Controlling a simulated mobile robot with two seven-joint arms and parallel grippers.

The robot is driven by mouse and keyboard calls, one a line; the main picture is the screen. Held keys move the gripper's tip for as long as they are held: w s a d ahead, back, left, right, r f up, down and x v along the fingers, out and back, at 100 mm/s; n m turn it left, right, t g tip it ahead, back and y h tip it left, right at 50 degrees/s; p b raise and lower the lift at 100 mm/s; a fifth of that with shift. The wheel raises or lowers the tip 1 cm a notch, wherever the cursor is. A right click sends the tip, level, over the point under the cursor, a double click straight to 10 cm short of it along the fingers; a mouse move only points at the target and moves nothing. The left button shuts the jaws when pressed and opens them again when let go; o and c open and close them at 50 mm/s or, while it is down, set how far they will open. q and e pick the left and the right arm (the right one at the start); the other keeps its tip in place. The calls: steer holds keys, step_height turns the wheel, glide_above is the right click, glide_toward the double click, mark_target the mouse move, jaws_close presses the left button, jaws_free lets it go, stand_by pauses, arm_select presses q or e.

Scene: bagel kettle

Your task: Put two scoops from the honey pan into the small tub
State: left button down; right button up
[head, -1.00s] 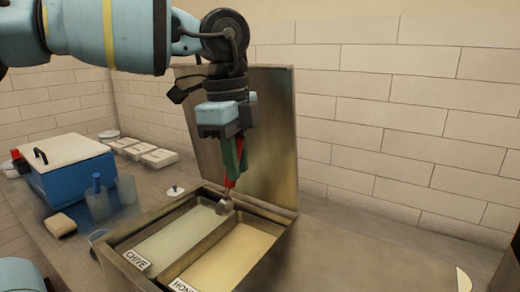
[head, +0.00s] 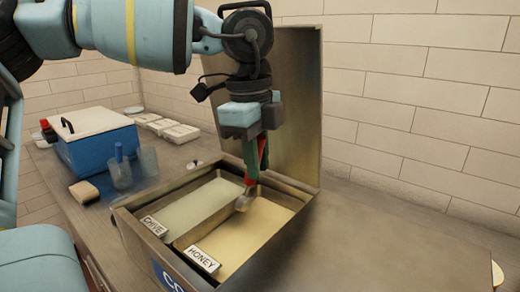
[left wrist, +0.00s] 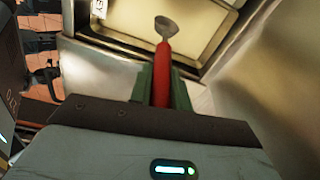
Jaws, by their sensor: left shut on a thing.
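My left gripper (head: 255,163) is shut on the red handle of a scoop (head: 242,203), with the metal bowl hanging down. The bowl is at the far part of the honey pan (head: 222,272), close to the divider beside the chive pan (head: 168,238); whether it touches the contents is unclear. In the left wrist view the left gripper (left wrist: 162,90) grips the red handle, and the scoop bowl (left wrist: 165,26) shows over the pale pan. Clear tubs (head: 121,177) stand left of the pans; I cannot tell which is the small tub. My right gripper is not in view.
An open metal lid (head: 285,105) stands upright behind the pans. A blue cooler (head: 100,150) with a white top and several white packs (head: 178,132) are at the back left. A sponge (head: 84,192) lies in front of the cooler. The counter at right (head: 390,235) is clear.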

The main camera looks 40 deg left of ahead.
arm_select(q)
step_height(320, 180, down, 10)
steer(key=b, duration=0.7)
steer(key=shift+f, duration=0.2)
steer(key=shift+d, duration=0.2)
steer(key=shift+w+d+b, duration=0.1)
steer(key=shift+d+b, duration=0.35)
steer(key=shift+a, duration=0.15)
